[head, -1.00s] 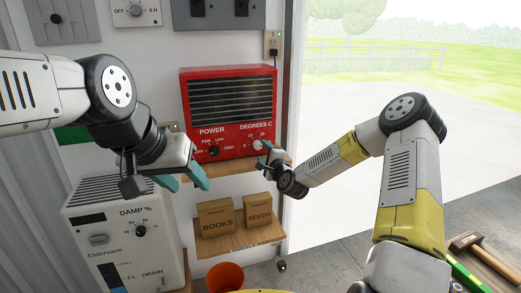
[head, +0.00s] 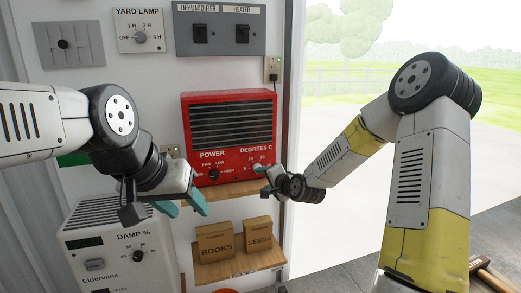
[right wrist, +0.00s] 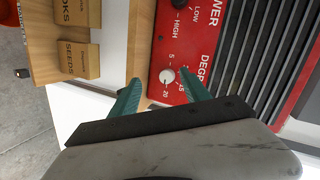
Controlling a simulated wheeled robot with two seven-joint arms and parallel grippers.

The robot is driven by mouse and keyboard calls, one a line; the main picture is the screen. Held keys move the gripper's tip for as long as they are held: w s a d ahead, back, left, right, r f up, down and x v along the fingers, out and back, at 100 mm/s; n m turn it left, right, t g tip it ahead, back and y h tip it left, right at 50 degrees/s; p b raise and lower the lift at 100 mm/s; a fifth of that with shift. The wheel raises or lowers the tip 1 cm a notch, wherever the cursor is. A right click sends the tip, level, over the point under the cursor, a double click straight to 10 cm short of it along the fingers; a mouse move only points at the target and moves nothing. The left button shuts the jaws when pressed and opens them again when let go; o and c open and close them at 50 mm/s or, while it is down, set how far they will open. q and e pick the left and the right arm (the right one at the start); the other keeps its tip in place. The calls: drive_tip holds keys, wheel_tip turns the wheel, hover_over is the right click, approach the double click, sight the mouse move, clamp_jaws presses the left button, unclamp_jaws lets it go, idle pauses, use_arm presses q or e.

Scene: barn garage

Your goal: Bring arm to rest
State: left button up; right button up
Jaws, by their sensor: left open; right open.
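My right gripper (head: 268,178) is at the lower right corner of the red heater (head: 230,135), by its DEGREES C knob. In the right wrist view its two teal fingers (right wrist: 163,95) stand apart, with the white temperature knob (right wrist: 167,76) showing between and beyond their tips. I cannot tell whether the fingers touch the knob.
Boxes marked BOOKS (head: 215,243) and SEEDS (head: 258,233) stand on a low wooden shelf (head: 240,266). Switch panels (head: 220,28) and a yard lamp dial (head: 140,37) are on the wall above. A mallet (head: 490,268) lies at the lower right. An open doorway is on the right.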

drive_tip(key=s+d+r+n+g+h, duration=0.1)
drive_tip(key=s+d+r+n+g, duration=0.1)
drive_tip(key=s, duration=0.9)
drive_tip(key=s+d+r+n+g+h, duration=0.1)
drive_tip(key=s+d+r+n, duration=0.3)
drive_tip(key=s, duration=0.8)
drive_tip(key=s+d+r+n+g+h, duration=0.2)
drive_tip(key=s+d+r, duration=0.4)
drive_tip(key=s, duration=0.6)
drive_tip(key=shift+s+d+r+n+g, duration=0.2)
drive_tip(key=shift+r+n+g, duration=0.45)
drive_tip(key=shift+n, duration=0.25)
